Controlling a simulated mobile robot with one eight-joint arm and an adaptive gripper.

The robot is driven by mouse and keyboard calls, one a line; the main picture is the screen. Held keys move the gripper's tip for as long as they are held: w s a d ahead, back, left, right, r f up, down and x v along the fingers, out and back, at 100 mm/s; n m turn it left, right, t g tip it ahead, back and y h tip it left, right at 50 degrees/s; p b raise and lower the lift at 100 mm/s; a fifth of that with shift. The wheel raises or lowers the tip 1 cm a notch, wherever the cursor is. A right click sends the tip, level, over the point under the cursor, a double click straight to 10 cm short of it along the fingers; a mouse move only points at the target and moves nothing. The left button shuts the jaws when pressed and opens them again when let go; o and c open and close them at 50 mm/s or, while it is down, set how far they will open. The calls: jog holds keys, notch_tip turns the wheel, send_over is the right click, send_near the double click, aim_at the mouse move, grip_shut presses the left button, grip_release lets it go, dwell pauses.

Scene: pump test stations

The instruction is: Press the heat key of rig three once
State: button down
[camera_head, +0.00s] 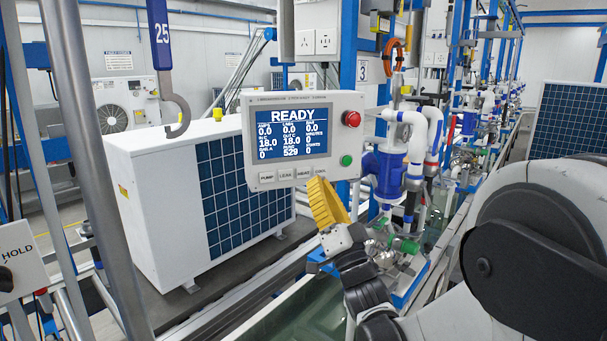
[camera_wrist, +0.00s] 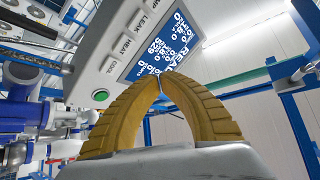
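The control panel (camera_head: 254,142) has a blue screen (camera_head: 293,130) reading READY. Its lower row of keys reads PUMP, LEAK, HEAT and COOL. The heat key (camera_head: 303,173) is third in the row and shows in the wrist view as well (camera_wrist: 124,44). The cool key (camera_head: 320,170) is to its right. A sign with the number 3 (camera_head: 362,70) is beside the panel. My gripper (camera_head: 317,181) has yellow ribbed fingers whose tips meet, with nothing between them. The tips are just below the cool key in the head view; in the wrist view (camera_wrist: 160,79) they overlap the panel's screen. Contact cannot be told.
A red button (camera_head: 351,118) and a green button (camera_head: 346,160) are on the panel's right side. A blue pump with white pipes (camera_head: 385,170) stands to the right. A white unit with a blue grid (camera_head: 150,205) stands behind left.

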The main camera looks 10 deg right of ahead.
send_near(300, 161)
jog(key=shift+s+r+x, duration=0.1)
jog(key=shift+r+x, duration=0.05)
jog(key=shift+x, duration=0.75)
jog(key=shift+s+r+x, duration=0.1)
jog(key=shift+x, duration=0.8)
jog(key=shift+s+r+x, duration=0.1)
jog(key=shift+r+x, duration=0.05)
jog(key=shift+x, duration=0.75)
jog(key=shift+w, duration=0.15)
jog(key=shift+w+a, duration=0.1)
jog(key=shift+w, duration=0.15)
jog(key=shift+w, duration=0.5)
jog(key=shift+s, duration=0.1)
jog(key=shift+s+b, duration=0.3)
jog(key=shift+s, duration=0.5)
jog(key=s, duration=0.5)
jog(key=shift+d, duration=0.35)
